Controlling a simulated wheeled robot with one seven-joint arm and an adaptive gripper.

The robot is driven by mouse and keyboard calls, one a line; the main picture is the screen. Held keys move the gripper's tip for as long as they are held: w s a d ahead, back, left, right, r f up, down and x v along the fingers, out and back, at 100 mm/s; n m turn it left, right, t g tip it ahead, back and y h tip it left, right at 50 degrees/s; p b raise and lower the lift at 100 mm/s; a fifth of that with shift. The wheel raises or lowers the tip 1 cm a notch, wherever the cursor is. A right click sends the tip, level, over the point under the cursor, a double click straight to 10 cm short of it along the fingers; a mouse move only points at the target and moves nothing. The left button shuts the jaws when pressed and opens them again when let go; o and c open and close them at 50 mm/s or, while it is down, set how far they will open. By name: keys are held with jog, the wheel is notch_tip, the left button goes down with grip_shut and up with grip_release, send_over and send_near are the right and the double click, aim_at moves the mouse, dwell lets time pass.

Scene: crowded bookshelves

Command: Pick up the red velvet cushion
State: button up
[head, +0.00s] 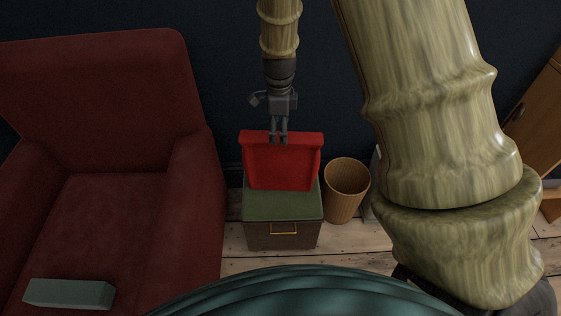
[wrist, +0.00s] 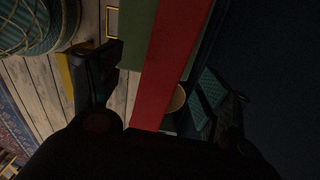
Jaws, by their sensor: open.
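The red velvet cushion (head: 282,168) stands upright, leaning slightly back, on a green-topped box (head: 262,205) by the dark wall. My gripper (head: 278,139) points down at the cushion's top edge, near its middle. In the wrist view the cushion's edge (wrist: 172,70) shows as a red band running between the two open fingers of my gripper (wrist: 158,88). Whether a finger touches the cushion is too dark to tell. The near end of the band is hidden by my gripper's body.
A dark red armchair (head: 112,205) with a grey-green block (head: 69,294) on its seat stands left of the box. A wicker basket (head: 346,190) stands close on the right. Wooden furniture (head: 540,125) is at the far right. The dark wall is close behind the cushion.

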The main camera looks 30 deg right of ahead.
aim_at(278, 137)
notch_tip(278, 137, down, 3)
jog(key=shift+w+a, duration=0.1)
jog(key=shift+d+f+b, duration=0.25)
jog(key=shift+f+b, duration=0.15)
jog(key=shift+f, duration=1.05)
jog(key=shift+d+f+b, duration=0.2)
jog(key=shift+f+b, duration=0.2)
jog(key=shift+f, duration=1.05)
jog(key=c, duration=1.7)
